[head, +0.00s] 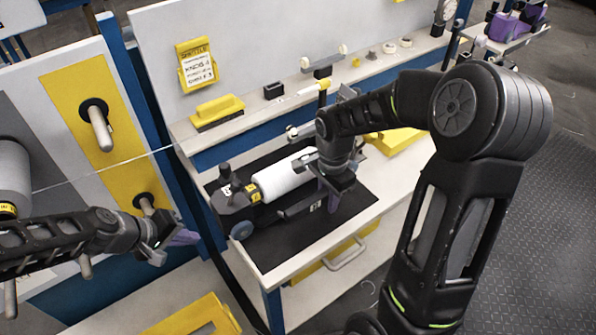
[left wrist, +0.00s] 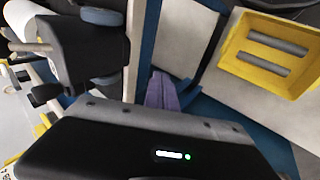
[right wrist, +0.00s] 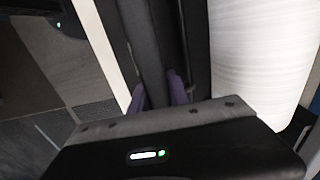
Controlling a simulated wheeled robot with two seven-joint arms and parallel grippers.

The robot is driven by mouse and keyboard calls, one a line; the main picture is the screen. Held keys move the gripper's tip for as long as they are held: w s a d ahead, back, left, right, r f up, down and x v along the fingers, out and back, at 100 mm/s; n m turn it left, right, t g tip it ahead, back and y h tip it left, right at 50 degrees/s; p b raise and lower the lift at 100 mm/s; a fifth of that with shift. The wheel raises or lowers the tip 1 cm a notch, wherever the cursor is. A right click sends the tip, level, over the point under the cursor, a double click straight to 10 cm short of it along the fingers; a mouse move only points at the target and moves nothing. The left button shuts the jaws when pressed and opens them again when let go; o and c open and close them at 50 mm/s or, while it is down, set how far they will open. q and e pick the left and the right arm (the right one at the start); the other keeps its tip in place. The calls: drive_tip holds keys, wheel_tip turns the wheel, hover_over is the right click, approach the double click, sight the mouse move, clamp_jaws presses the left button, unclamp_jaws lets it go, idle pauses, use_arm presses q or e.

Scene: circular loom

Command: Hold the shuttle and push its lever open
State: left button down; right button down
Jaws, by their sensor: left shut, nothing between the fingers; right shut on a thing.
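The shuttle (head: 232,203) is a dark body with a white yarn bobbin (head: 283,178), lying on the black mat (head: 290,246) of the bench. My right gripper (head: 328,197) is shut on a dark bar of the shuttle beside the bobbin; the right wrist view shows the bar between its purple fingers (right wrist: 160,92). My arm hides the shuttle's far part. My left gripper (head: 182,238) is shut and empty, left of the shuttle and apart from it. In the left wrist view its fingers (left wrist: 162,92) are together. A black knob (head: 224,168) stands at the shuttle's left end; I cannot tell whether it is the lever.
A thread (head: 110,167) runs from the loom at the left toward the bench. A yellow-handled brush (head: 217,111) and small parts lie on the back shelf. A yellow tray (head: 198,318) is low in front. The mat's front part is clear.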

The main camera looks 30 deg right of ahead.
use_arm(q)
drive_tip(key=w+d+r+m+h, duration=0.1)
drive_tip(key=d+r+m, duration=0.15)
drive_tip(key=r, duration=0.35)
drive_tip(key=w+d+r+m, duration=0.1)
drive_tip(key=d+r, duration=0.3)
drive_tip(key=r, duration=0.3)
wheel_tip(320, 180, up, 7)
drive_tip(key=m+g+y, duration=0.1)
drive_tip(key=m+g, duration=0.1)
drive_tip(key=m, duration=0.4)
hover_over(236, 186)
drive_tip(key=a, duration=0.2)
drive_tip(key=shift+w+d+r, duration=0.1)
drive_tip(key=shift+w+d, duration=0.15)
